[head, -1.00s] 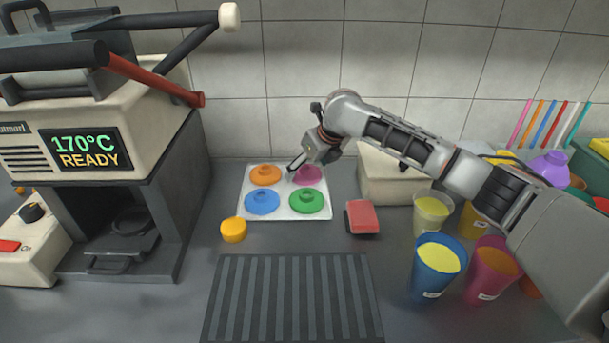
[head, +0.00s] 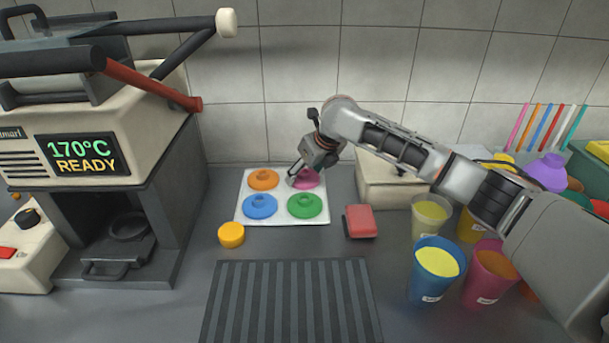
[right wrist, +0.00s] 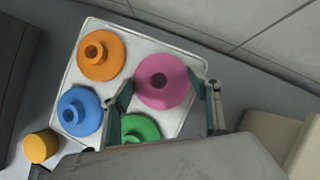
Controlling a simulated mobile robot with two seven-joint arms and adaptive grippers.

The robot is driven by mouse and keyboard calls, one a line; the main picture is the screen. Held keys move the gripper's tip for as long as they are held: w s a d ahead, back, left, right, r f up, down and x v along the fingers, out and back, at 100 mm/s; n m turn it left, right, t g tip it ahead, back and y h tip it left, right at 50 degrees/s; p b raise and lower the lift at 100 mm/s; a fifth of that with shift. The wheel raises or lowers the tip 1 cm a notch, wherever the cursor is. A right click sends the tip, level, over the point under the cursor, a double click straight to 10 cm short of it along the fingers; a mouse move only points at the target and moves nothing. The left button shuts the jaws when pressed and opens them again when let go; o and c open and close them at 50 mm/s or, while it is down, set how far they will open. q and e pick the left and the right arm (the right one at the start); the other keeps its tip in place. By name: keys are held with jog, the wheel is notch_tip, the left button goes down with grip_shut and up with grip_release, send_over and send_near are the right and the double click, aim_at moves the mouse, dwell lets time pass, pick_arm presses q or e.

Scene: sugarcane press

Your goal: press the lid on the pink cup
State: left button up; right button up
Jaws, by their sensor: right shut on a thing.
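The pink lid (head: 308,178) is at the back right of a white tray (head: 283,218). My right gripper (head: 293,177) is at this lid. In the right wrist view its fingers (right wrist: 168,92) are on either side of the pink lid (right wrist: 165,72), and it is shut on it. The lid looks larger there than the other lids; I cannot tell whether it is clear of the tray. The pink cup (head: 490,277) stands uncovered at the right with orange contents, partly behind my right arm. My left gripper is not in view.
Orange (head: 263,180), blue (head: 260,206) and green (head: 304,205) lids sit on the tray. A blue cup (head: 433,275) stands left of the pink cup. A red block (head: 360,221), yellow piece (head: 231,235) and ribbed mat (head: 290,300) lie in front. A press (head: 100,160) stands left.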

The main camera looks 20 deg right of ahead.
pick_arm(q)
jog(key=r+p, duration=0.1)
jog(key=p, duration=0.1)
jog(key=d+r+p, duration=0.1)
jog(key=p, duration=0.1)
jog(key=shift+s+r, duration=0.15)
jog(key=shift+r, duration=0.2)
pick_arm(e)
notch_tip(320, 180, up, 20)
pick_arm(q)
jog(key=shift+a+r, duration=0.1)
pick_arm(e)
jog(key=shift+s+f, duration=0.1)
